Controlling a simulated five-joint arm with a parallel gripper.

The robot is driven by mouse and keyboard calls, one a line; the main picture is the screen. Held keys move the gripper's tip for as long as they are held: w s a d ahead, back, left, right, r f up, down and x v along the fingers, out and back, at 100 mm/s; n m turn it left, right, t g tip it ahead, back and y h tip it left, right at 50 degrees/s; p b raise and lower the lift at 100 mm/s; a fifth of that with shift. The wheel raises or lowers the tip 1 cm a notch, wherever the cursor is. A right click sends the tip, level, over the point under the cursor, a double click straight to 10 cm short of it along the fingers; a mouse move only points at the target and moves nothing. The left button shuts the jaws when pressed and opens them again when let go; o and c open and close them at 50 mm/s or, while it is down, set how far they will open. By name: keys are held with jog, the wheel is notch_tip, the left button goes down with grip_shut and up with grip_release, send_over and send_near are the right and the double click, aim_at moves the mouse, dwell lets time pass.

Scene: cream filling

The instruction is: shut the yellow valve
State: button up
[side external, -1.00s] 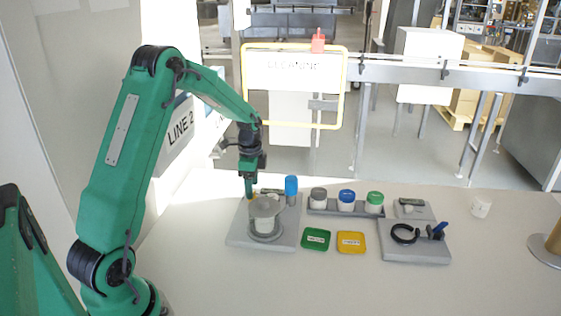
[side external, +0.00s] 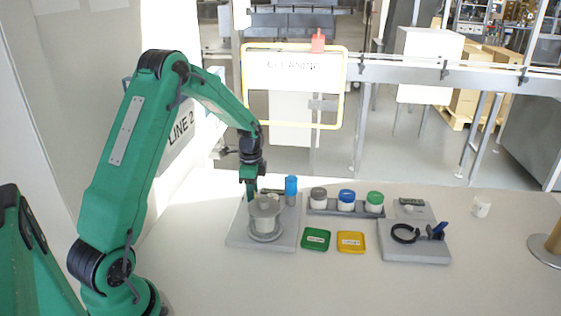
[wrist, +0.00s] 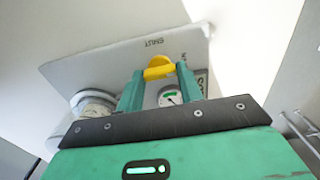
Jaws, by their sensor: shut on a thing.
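The yellow valve (wrist: 158,62) shows its yellow handle between my fingers in the wrist view. My gripper (wrist: 160,76) is shut on this handle, with one green finger on each side. In the side view my gripper (side external: 251,190) points down at the back left of the grey base plate (side external: 240,236), behind the grey round vessel (side external: 265,212). The valve is hidden or too small to tell there. The plate has a SHUT mark (wrist: 154,42) beyond the handle in the wrist view. A round gauge (wrist: 168,97) with a green band sits just below the handle there.
A blue cylinder (side external: 291,186) stands close right of my gripper. Right of it is a rack with several lidded jars (side external: 346,198). Green (side external: 315,240) and yellow (side external: 351,243) trays lie in front. A grey plate (side external: 420,250) carries a black ring. The front table is clear.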

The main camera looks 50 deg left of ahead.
jog(key=shift+n, duration=0.5)
jog(key=n, duration=0.3)
jog(key=shift+n, duration=0.4)
jog(key=n, duration=1.3)
jog(key=o, duration=1)
jog(key=shift+r, duration=0.1)
